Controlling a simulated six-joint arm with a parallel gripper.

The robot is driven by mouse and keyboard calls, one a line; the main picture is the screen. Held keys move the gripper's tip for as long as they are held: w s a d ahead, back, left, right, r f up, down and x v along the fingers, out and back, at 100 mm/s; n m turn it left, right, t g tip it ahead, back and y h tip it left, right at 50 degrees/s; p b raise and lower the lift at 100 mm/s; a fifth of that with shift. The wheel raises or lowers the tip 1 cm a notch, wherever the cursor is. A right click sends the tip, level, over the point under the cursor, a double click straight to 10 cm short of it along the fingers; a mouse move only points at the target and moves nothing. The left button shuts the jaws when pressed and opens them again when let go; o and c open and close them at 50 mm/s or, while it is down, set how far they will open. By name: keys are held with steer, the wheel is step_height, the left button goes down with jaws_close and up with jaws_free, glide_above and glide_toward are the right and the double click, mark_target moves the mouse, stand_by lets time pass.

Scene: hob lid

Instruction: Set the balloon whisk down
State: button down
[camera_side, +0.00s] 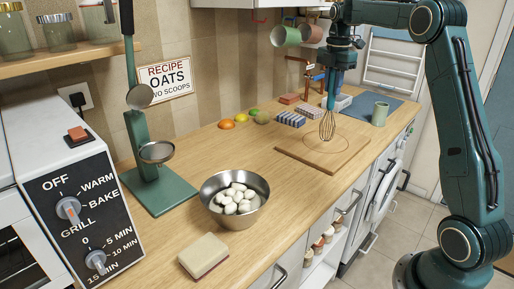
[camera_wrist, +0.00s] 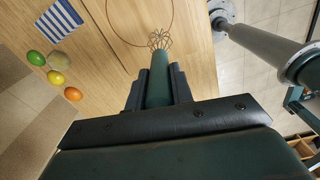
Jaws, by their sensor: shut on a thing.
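The balloon whisk hangs upright with its wire loops (camera_side: 327,126) pointing down over the wooden board (camera_side: 300,150) on the counter. Its wires look at or just above the board; I cannot tell if they touch. My gripper (camera_side: 330,82) is shut on the whisk's teal handle. In the wrist view my gripper (camera_wrist: 159,85) has its dark fingers on both sides of the teal handle (camera_wrist: 158,80), and the wire loops (camera_wrist: 160,40) show beyond it. The board's round groove (camera_wrist: 135,40) shows there around and left of the wires.
A steel bowl of white lumps (camera_side: 234,200), a sponge (camera_side: 203,256) and a green stand (camera_side: 158,190) are at the front. Fruit (camera_side: 241,118), a striped cloth (camera_side: 291,119) and a green mug (camera_side: 380,113) are near the board. Mugs (camera_side: 286,36) hang above. Bare counter lies between bowl and board.

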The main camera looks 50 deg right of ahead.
mark_target(330, 109)
steer(key=shift+f, duration=1.85)
steer(key=c, duration=1.2)
jaws_free()
step_height(330, 109, up, 12)
steer(key=shift+f, duration=0.1)
steer(key=shift+r, duration=0.25)
steer(key=shift+a, duration=0.1)
